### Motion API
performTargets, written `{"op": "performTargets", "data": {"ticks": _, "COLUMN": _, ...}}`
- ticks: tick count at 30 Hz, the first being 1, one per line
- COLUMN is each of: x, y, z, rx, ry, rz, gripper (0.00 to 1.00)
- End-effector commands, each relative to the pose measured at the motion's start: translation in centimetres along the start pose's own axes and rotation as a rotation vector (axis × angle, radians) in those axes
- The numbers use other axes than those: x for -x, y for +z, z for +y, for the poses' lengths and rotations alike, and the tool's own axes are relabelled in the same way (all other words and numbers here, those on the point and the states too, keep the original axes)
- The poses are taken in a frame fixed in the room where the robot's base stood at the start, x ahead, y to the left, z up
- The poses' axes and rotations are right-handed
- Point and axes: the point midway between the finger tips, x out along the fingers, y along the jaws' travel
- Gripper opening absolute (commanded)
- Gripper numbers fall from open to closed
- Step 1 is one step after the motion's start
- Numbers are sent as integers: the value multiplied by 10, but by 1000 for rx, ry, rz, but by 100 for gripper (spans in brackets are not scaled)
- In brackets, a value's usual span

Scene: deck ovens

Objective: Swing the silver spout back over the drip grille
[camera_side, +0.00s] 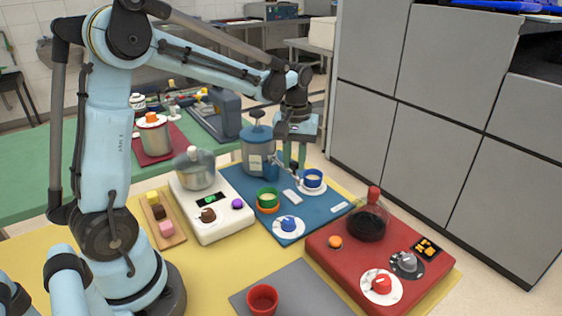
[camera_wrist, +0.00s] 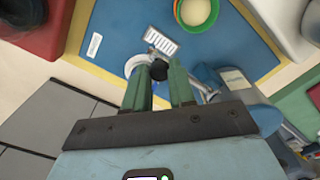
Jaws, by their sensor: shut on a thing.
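The silver spout (camera_side: 283,164) reaches out from the blue-grey urn (camera_side: 258,150) toward the blue cup (camera_side: 313,179). It also shows in the wrist view (camera_wrist: 205,89), partly hidden by my fingers. The pale drip grille (camera_side: 292,197) lies on the blue mat in front of the urn; in the wrist view the grille (camera_wrist: 161,42) is just beyond my fingertips, with the spout off to one side of it. My gripper (camera_side: 294,160) points down beside the urn. In the wrist view its green fingers (camera_wrist: 160,76) are shut on the spout's dark knob (camera_wrist: 158,70).
A red hotplate unit (camera_side: 337,248) stands at right, a white scale (camera_side: 218,216) with a pot at left.

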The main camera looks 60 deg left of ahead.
Motion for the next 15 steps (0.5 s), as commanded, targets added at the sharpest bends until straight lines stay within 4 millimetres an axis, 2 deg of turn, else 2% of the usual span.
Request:
{"op": "performTargets", "data": {"ticks": 4, "x": 0, "y": 1, "z": 0, "rx": -2, "ry": 1, "rz": -1, "gripper": 0}}
{"op": "performTargets", "data": {"ticks": 5, "x": 0, "y": 1, "z": 0, "rx": -2, "ry": 2, "rz": -1, "gripper": 29}}
{"op": "performTargets", "data": {"ticks": 9, "x": 0, "y": 0, "z": 0, "rx": -2, "ry": 1, "rz": -1, "gripper": 50}}
{"op": "performTargets", "data": {"ticks": 15, "x": 0, "y": 0, "z": 0, "rx": -2, "ry": 1, "rz": 0, "gripper": 50}}
